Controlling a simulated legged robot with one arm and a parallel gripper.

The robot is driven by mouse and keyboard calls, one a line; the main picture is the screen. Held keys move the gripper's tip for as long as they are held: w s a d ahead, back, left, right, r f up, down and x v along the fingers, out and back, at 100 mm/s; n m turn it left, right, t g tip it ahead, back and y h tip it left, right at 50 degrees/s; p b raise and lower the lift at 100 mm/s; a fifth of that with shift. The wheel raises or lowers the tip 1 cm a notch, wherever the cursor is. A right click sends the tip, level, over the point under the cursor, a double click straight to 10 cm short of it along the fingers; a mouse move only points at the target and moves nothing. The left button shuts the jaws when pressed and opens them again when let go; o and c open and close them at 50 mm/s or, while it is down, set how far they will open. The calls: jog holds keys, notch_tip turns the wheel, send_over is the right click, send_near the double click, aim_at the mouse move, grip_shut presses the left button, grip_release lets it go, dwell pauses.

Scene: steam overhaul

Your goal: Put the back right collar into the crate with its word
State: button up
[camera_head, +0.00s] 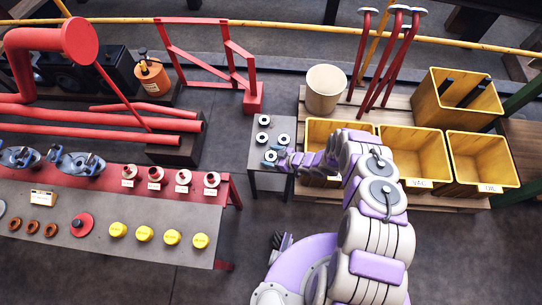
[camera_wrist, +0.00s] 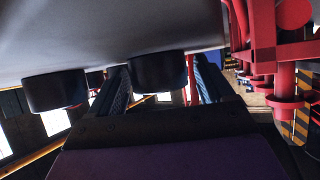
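Several small collars with pale faces and dark middles stand on a small grey table (camera_head: 257,165) in the head view. One is at the back left (camera_head: 263,120), one below it (camera_head: 262,137), one at the right (camera_head: 285,140), one nearer the front (camera_head: 270,155). My gripper (camera_head: 274,161) is low over the table's front, by the front collar. In the wrist view, which looks inverted, a black collar (camera_wrist: 158,72) shows between the fingers of my gripper (camera_wrist: 162,88). The fingers look apart; contact is unclear. Another collar (camera_wrist: 55,90) is outside them.
Yellow crates stand on a pallet at the right: one partly behind my arm (camera_head: 320,130), one middle (camera_head: 418,160), one right (camera_head: 483,165), one behind (camera_head: 458,95). The right label seems to read OIL; others are unclear. A cream bin (camera_head: 325,88) stands behind. A workbench (camera_head: 110,245) is left.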

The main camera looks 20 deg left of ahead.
jog(key=shift+o, duration=0.2)
jog(key=shift+r, duration=0.1)
jog(key=p+v, duration=0.2)
jog(key=v, duration=1)
jog(key=shift+d, duration=0.1)
